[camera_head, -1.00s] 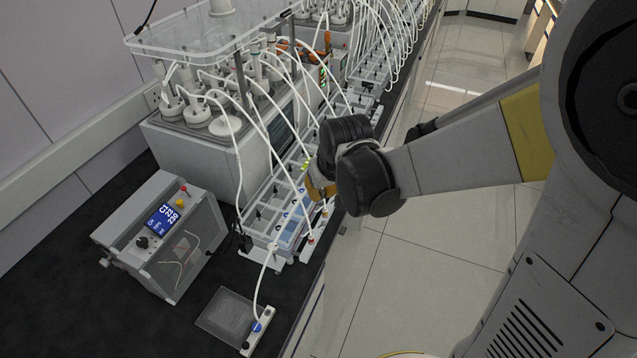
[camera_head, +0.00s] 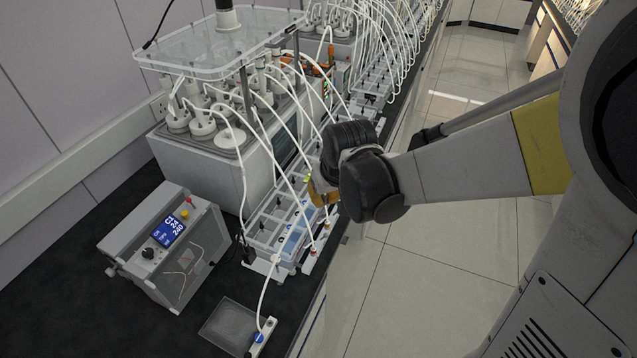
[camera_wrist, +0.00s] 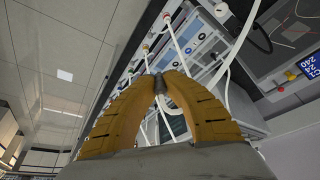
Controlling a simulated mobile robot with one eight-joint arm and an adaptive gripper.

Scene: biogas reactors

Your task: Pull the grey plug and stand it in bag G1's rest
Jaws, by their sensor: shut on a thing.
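My gripper (camera_wrist: 160,84) has yellow fingers, shut on a small dark grey plug (camera_wrist: 162,88) at their tips in the wrist view. In the head view my gripper (camera_head: 318,192) is over the front edge of the row of clear trays, and the plug is hidden there. Whether the plug is clear of any socket cannot be told. A flat, clear bag (camera_head: 226,322) lies on the dark bench at the bottom, with a small white block (camera_head: 262,340) beside it. A white tube ends at a blue fitting on this block. No G1 label is readable.
Clear trays (camera_head: 283,225) with white tubes stand in front of the reactor unit (camera_head: 225,155). A grey box with a blue display (camera_head: 168,230) stands left. White tubes hang close around my gripper, also in the wrist view (camera_wrist: 187,48). The aisle floor lies right.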

